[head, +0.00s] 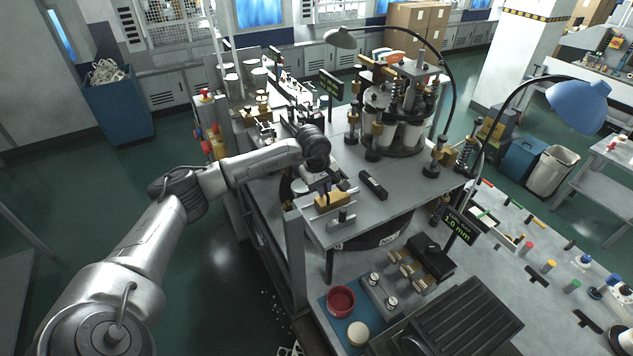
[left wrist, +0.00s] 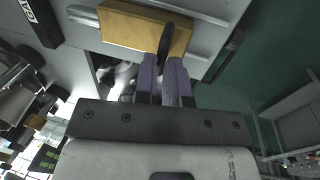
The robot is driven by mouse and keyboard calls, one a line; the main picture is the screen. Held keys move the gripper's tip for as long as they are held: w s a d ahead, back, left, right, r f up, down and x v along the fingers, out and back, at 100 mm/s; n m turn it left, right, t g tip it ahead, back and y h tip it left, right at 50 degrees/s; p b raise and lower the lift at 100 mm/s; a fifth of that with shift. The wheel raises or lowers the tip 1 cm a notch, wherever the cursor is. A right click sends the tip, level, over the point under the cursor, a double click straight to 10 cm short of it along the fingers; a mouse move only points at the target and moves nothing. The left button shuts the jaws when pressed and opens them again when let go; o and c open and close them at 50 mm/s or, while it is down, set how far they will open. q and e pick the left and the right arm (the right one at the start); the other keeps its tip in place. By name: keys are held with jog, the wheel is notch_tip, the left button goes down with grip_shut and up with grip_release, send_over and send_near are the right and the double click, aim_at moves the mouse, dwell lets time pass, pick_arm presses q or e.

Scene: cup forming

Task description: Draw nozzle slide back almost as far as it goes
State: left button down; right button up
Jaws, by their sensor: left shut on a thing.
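The nozzle slide shows as a brass block (head: 332,202) on pale metal rails at the near left corner of the machine's grey top. In the left wrist view the brass block (left wrist: 135,30) lies just beyond my fingertips, with a dark, thin, upright handle (left wrist: 168,38) at its near side. My left gripper (head: 326,186) reaches in from the left to the block. In the left wrist view its purple fingers (left wrist: 166,72) are shut on the dark handle. The fingers hide the handle's lower part. My right gripper is in neither view.
A black labelled bar (head: 373,185) lies on the grey top right of the slide. A turret of white cylinders (head: 397,130) stands behind. Green floor is open at left.

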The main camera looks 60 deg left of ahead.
pick_arm(q)
jog(key=shift+s, duration=0.15)
jog(key=c, duration=1.4)
grip_release()
jog(key=shift+o, duration=1)
notch_tip(320, 180, up, 14)
jog(key=s+b, duration=0.2)
jog(key=shift+s+f+b, duration=0.2)
jog(key=shift+b, duration=0.15)
